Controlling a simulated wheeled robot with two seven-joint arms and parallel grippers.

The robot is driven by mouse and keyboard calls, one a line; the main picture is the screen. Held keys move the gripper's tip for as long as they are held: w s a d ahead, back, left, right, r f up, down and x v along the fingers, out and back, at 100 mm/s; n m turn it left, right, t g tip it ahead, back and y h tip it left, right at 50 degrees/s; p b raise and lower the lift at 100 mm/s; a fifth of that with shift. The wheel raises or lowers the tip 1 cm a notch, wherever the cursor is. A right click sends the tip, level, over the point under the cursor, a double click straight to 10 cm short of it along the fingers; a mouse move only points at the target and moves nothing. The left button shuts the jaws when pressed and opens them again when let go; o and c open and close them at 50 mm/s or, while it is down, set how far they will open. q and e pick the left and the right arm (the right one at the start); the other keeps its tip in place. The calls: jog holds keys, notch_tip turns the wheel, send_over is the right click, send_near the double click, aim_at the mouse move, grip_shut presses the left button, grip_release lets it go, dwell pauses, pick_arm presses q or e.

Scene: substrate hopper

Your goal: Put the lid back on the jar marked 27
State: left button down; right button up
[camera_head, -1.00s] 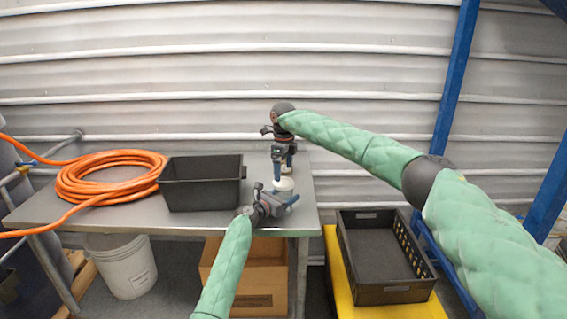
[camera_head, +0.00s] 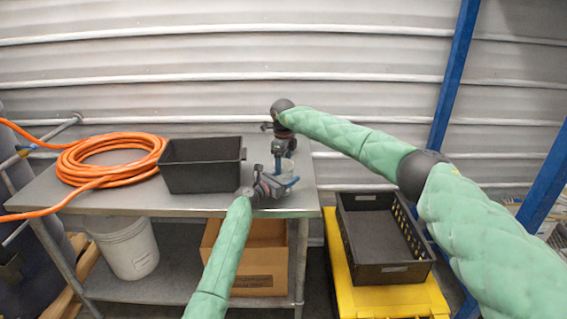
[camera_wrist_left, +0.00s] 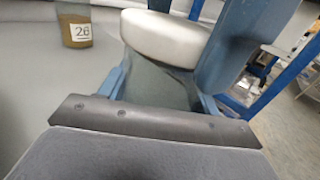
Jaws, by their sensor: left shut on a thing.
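My left gripper (camera_head: 282,188) is shut on a grey-green jar (camera_wrist_left: 160,78) near the right end of the metal table; its blue fingers flank the jar body in the left wrist view. A thick white lid (camera_wrist_left: 165,36) shows at the jar's top there; I cannot tell whether it is seated. No number shows on this jar. My right gripper (camera_head: 279,150) points down just above and behind the left one; its jaw state is unclear. Another jar (camera_wrist_left: 75,22), with brown contents and a label that seems to read 26, stands at the upper left of the wrist view.
A black bin (camera_head: 202,178) stands on the table (camera_head: 110,200), left of the grippers. A coiled orange hose (camera_head: 105,163) lies farther left. A dark crate (camera_head: 385,272) on a yellow base (camera_head: 345,285) is right of the table. A cardboard box (camera_head: 250,270) and white bucket (camera_head: 128,250) are below.

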jog(key=shift+m, duration=0.7)
jog(key=o, duration=1.1)
jog(key=shift+o, duration=0.2)
notch_tip(320, 180, up, 12)
pick_arm(q)
jog(key=shift+c, duration=1.3)
grip_release()
pick_arm(e)
jog(key=shift+w, duration=0.1)
